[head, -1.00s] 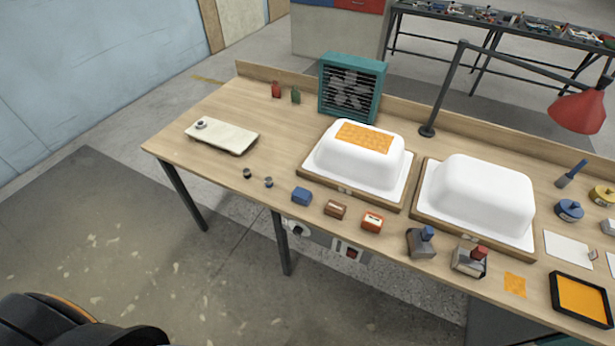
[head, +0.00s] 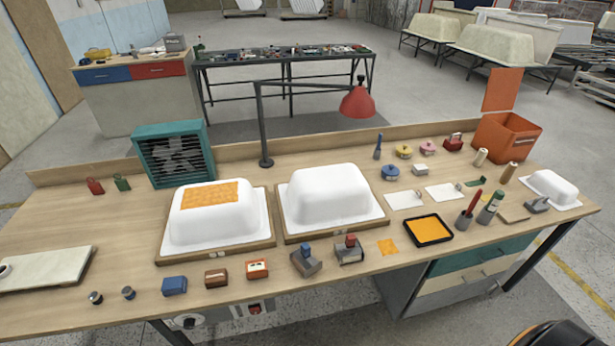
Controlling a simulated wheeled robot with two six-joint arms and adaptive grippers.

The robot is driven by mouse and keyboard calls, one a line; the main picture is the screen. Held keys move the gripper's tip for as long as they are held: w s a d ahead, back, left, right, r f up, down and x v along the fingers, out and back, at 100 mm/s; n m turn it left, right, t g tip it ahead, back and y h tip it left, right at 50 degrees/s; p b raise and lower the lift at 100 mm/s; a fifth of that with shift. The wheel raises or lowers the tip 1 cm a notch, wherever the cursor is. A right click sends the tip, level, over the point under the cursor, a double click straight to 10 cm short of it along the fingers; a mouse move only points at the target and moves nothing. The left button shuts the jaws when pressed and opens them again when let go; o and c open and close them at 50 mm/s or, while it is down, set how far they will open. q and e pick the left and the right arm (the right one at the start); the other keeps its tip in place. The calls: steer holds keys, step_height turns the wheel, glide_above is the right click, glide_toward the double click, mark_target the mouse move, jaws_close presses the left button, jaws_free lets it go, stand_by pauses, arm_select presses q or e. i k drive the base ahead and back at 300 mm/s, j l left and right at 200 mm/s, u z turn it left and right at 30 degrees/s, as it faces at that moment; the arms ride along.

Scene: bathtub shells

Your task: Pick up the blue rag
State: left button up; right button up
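I cannot make out a clear blue rag in the head view. A small blue block-like piece (head: 174,285) lies at the front of the wooden workbench (head: 125,225); I cannot tell whether it is cloth or a solid block. Other blue things are a round blue-topped piece (head: 390,172) and a tool with a blue top (head: 306,260). Neither gripper shows; only a dark rounded part of mine is at the bottom right corner.
Two white tub shells (head: 327,193) (head: 212,218) on wooden bases fill the middle of the bench. A teal fan (head: 174,153), a red lamp (head: 357,101) and an orange bin (head: 508,137) stand behind. The bench's left part is mostly clear beside a pale slab (head: 45,268).

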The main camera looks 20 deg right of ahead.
mark_target(176, 286)
steer(key=z, duration=0.95)
steer(key=u, duration=1.6)
